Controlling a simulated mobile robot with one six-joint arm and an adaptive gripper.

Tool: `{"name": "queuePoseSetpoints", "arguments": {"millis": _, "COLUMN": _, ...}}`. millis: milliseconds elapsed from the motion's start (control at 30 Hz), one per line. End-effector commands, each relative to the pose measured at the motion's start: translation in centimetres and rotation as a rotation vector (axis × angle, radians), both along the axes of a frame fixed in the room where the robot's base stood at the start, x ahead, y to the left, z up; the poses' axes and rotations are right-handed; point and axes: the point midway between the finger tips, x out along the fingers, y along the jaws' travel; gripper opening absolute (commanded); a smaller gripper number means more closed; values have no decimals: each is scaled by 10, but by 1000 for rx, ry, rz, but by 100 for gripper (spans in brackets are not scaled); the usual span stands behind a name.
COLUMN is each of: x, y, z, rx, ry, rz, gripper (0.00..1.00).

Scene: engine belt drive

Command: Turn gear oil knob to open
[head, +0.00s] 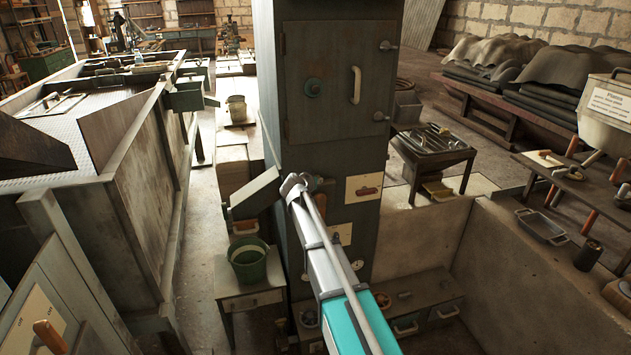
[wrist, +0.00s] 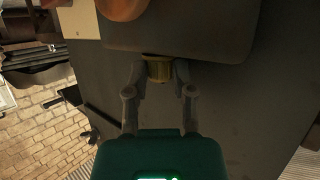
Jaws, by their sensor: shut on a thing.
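My arm reaches up to the tall dark grey cabinet (head: 335,190), with my gripper (head: 293,186) at its front left edge in the head view. In the wrist view my gripper (wrist: 158,75) has one finger on each side of a short ribbed brass knob (wrist: 159,70) and is shut on it. The knob sits at the edge of a dark panel (wrist: 180,28). No label shows, so I cannot read whether this is the gear oil knob or how far it is turned. In the head view my gripper and arm hide the knob.
A cream plate with a red-brown handle (head: 368,190) is just right of my gripper. A rounded copper-coloured part (wrist: 122,8) is close by in the wrist view. A tilted grey panel (head: 254,193) and a green bucket (head: 249,262) are to the left.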

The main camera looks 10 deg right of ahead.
Motion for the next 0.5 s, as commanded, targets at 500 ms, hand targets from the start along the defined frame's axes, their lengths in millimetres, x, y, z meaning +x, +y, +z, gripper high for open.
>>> {"name": "queuePoseSetpoints", "arguments": {"millis": 500, "x": 0, "y": 1, "z": -1, "rx": 3, "ry": 2, "rz": -35, "gripper": 0}}
